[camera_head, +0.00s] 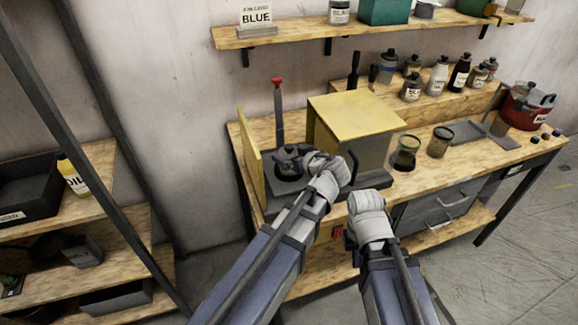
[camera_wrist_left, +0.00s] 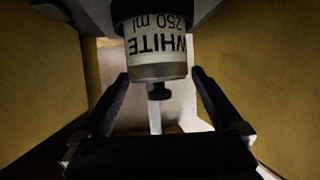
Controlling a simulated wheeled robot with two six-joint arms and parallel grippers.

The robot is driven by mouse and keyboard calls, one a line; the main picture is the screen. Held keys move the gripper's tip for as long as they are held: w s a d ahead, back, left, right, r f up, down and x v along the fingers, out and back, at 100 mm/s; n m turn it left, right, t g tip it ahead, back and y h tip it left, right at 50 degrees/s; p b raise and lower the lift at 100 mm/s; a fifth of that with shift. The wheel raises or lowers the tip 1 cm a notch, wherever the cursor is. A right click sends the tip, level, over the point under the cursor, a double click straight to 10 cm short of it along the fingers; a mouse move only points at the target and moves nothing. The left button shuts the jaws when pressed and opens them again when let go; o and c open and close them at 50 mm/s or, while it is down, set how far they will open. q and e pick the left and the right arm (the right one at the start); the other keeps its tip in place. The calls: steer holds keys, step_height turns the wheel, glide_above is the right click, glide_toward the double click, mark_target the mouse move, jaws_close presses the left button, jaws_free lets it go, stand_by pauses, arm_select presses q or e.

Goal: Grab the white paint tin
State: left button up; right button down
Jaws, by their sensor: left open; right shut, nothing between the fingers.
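The white paint tin (camera_wrist_left: 156,48) shows in the left wrist view, with a dark end at the top and an upside-down label reading WHITE 250 ml. It is between two yellow walls. My left gripper (camera_wrist_left: 160,76) is open, its fingertips spread to either side of the tin's lower part in the picture; I see no contact. My right gripper (camera_head: 368,208) is shut and empty in front of the bench.
The machine's yellow side panel (camera_head: 251,158) stands left of my left gripper, near a red-topped lever (camera_head: 278,100). Jars (camera_head: 406,152) stand to the right on the bench. Several bottles (camera_head: 438,76) stand on a raised shelf, with a red pot (camera_head: 528,106) at far right.

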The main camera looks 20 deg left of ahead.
arm_select(q)
steer(key=b+x, duration=0.1)
steer(key=x, duration=0.3)
steer(key=shift+w+d+f+b, duration=0.1)
steer(key=shift+d+b, duration=0.05)
steer(key=shift+b, duration=0.2)
steer(key=shift+w+a+f, duration=0.1)
steer(key=shift+w+a, duration=0.2)
steer(key=shift+a, duration=0.05)
steer(key=shift+c, duration=0.2)
